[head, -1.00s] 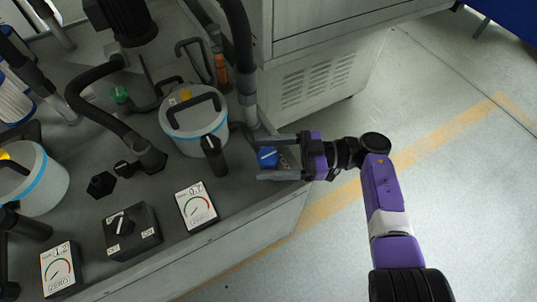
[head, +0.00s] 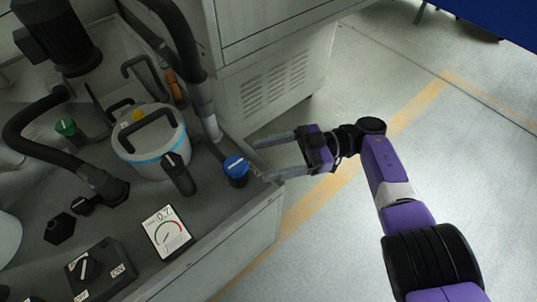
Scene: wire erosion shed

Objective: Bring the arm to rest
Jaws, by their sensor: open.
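My gripper (head: 262,159) is open and empty at the right end of the grey bench in the head view. Its two grey fingers point left toward a blue knob (head: 236,169) with a white line on top. The fingertips lie just right of the knob, apart from it. My purple arm reaches back from the gripper to the lower right, over the floor.
A white filter pot (head: 150,150) with a black handle, a gauge (head: 167,232) and a black ON/OFF switch box (head: 102,270) stand on the bench. A vented grey cabinet (head: 275,85) stands behind. The floor (head: 470,180) on the right is clear.

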